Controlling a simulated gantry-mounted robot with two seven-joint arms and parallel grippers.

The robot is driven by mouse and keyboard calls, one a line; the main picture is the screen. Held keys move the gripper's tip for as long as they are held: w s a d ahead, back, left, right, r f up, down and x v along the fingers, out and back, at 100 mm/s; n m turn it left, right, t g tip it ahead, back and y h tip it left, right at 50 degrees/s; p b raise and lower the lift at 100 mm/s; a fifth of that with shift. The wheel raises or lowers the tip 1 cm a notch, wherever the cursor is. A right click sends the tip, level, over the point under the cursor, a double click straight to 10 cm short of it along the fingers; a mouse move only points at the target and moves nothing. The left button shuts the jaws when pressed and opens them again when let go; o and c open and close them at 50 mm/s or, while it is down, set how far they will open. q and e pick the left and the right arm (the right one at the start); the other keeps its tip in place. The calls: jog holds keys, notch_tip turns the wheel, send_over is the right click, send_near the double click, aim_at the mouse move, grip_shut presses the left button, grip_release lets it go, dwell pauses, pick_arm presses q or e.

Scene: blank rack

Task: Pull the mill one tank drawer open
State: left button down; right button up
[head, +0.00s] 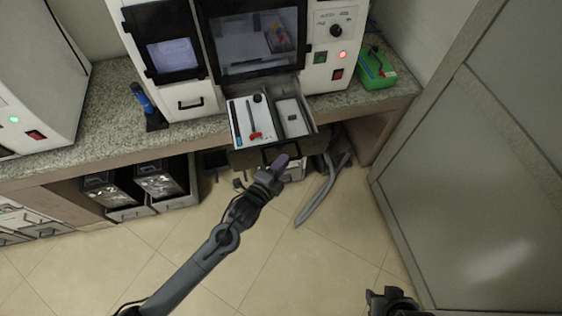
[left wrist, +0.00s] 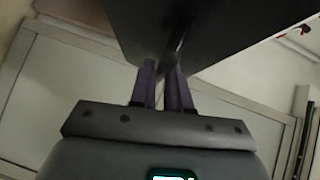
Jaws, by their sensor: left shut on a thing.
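The mill one (head: 263,45) is the white machine on the counter, with dark windows and a control panel. Below its tool tray, a dark drawer front (head: 245,158) stands out under the counter edge; I take it for the tank drawer. My left gripper (head: 280,162) has its purple fingers at this front, shut on its handle. In the left wrist view the fingers (left wrist: 163,82) close on a thin dark part at the dark panel (left wrist: 195,30). The grasp itself is partly hidden. My right gripper (head: 390,298) is at the bottom right, its fingers unclear.
An open tray (head: 274,138) with tools juts out above the dark front. A green box (head: 375,70) stands on the counter. A grey cabinet (head: 480,170) bounds the right. The tiled floor (head: 120,262) is clear.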

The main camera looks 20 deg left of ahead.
pick_arm(q)
jog(key=c, duration=1.2)
grip_release()
jog(key=shift+o, duration=0.2)
jog(key=p+v, duration=0.1)
jog(key=v, duration=1)
jog(key=shift+w, duration=0.1)
